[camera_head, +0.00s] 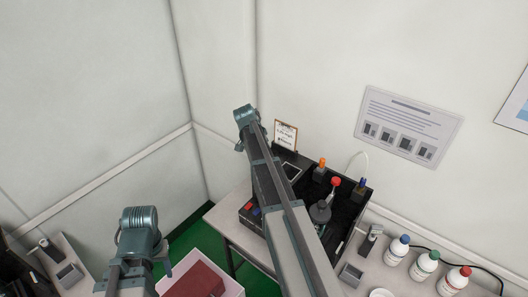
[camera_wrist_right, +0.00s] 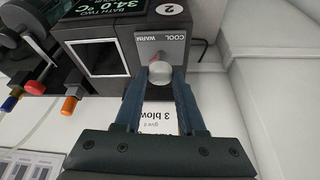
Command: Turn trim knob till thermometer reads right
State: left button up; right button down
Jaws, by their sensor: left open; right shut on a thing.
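In the right wrist view, a grey trim knob (camera_wrist_right: 160,72) with a red pointer mark sits on a panel lettered COOL and WARM. Beside it, a dark unit labelled 2 has a display (camera_wrist_right: 117,8) reading BATH TWO, 34.0 °C, partly cut off by the top edge. My right gripper (camera_wrist_right: 160,84) is shut on the knob, one finger on each side. In the head view my right arm reaches to the back corner, and its fingers are hidden. My left gripper (camera_head: 160,262) is at lower left, open, away from the unit; its fingers barely show.
A black tray (camera_head: 352,236) holds orange-, red- and blue-topped items. A clipboard sign (camera_head: 285,135) stands behind it. Several capped bottles (camera_head: 425,266) stand on the right bench. A white bin (camera_head: 232,283) with a red-brown content is beside my left gripper.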

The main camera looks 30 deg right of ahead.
dwell(0.4)
jog(key=c, duration=0.5)
grip_release()
jog(key=p+v, duration=1.2)
jog(key=v, duration=0.1)
jog(key=shift+a+r+p, duration=0.15)
jog(key=shift+r+p, duration=0.2)
jog(key=shift+p, duration=0.05)
